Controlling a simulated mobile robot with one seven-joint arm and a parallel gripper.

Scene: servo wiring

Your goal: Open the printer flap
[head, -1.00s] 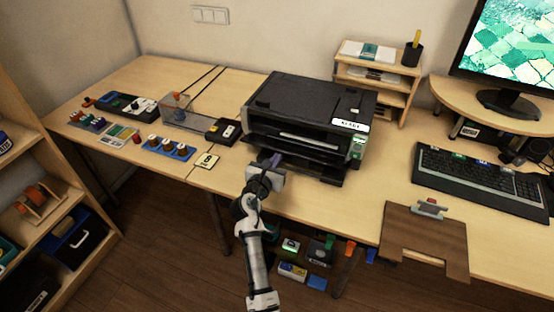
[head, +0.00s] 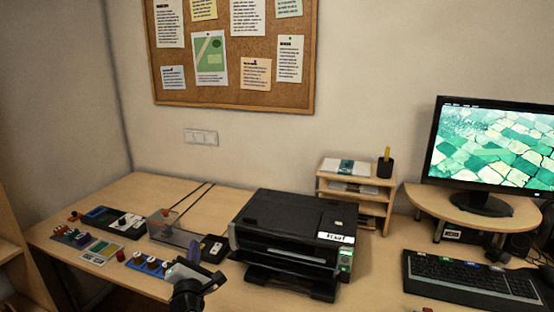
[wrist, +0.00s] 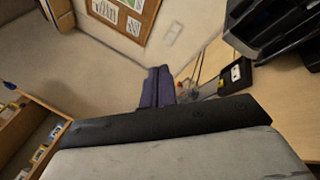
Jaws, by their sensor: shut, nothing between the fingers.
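The black printer (head: 290,222) stands on the desk, with a white label on its front right. A dark panel (head: 290,284) juts out low from its front; I cannot tell whether this is the flap or a tray. The printer also shows at the upper right of the wrist view (wrist: 268,22). My gripper (head: 194,252) is left of the printer's front in the head view, apart from it. In the wrist view its two purple fingers (wrist: 158,86) are together with nothing between them.
A clear bin (head: 170,229) and a black switch box (head: 213,248) stand left of the printer. A wooden shelf unit (head: 324,186) is behind it. A keyboard (head: 470,280) lies to the right. Bare desk separates printer and keyboard.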

